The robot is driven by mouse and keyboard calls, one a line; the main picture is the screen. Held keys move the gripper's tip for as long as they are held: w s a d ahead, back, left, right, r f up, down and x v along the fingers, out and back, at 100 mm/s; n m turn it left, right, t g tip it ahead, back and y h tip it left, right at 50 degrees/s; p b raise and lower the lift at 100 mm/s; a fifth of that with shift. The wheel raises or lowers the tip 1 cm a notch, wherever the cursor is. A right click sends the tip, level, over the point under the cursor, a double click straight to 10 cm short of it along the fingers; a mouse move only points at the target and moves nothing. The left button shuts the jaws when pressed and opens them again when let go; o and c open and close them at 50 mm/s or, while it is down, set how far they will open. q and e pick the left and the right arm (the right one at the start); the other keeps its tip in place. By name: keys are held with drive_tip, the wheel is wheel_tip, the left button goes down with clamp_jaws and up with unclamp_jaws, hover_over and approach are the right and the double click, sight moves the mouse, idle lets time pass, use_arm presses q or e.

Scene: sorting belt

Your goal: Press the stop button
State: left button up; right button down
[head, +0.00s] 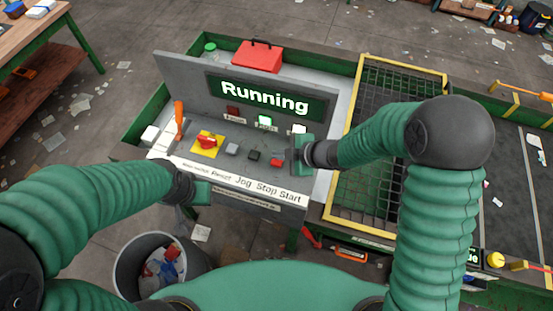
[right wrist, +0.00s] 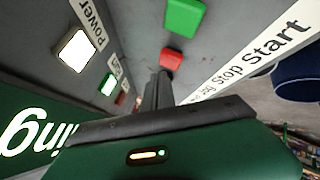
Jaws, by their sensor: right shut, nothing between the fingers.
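The red stop button (head: 277,162) is on the grey control panel (head: 215,165), above the word Stop on the label strip. It also shows in the right wrist view (right wrist: 171,60), with a green button (right wrist: 184,17) beyond it. My right gripper (head: 293,163) is over the panel's right side, just right of the red button. In the right wrist view its shut, empty fingers (right wrist: 162,78) end close to the red button; I cannot tell if they touch. The display (head: 265,97) reads Running. My left gripper (head: 201,192) is by the panel's front left edge, its fingers unclear.
A black button (head: 254,155), a grey button (head: 232,149) and a red switch on a yellow plate (head: 207,143) lie left of the stop button. An orange-handled lever (head: 179,118) stands further left. A mesh-covered belt section (head: 395,85) is at the right.

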sight(280, 162)
drive_tip(key=shift+d+f, duration=0.2)
drive_tip(key=shift+f, duration=0.15)
drive_tip(key=shift+f+b, duration=0.55)
drive_tip(key=shift+b, duration=0.1)
idle(0.5)
drive_tip(key=shift+r, duration=0.15)
drive_tip(key=shift+a+r+p, duration=0.1)
drive_tip(key=shift+r+p, duration=0.7)
drive_tip(key=shift+p, duration=0.15)
wheel_tip(280, 162, up, 5)
drive_tip(key=p, duration=0.5)
drive_tip(key=shift+r, duration=0.1)
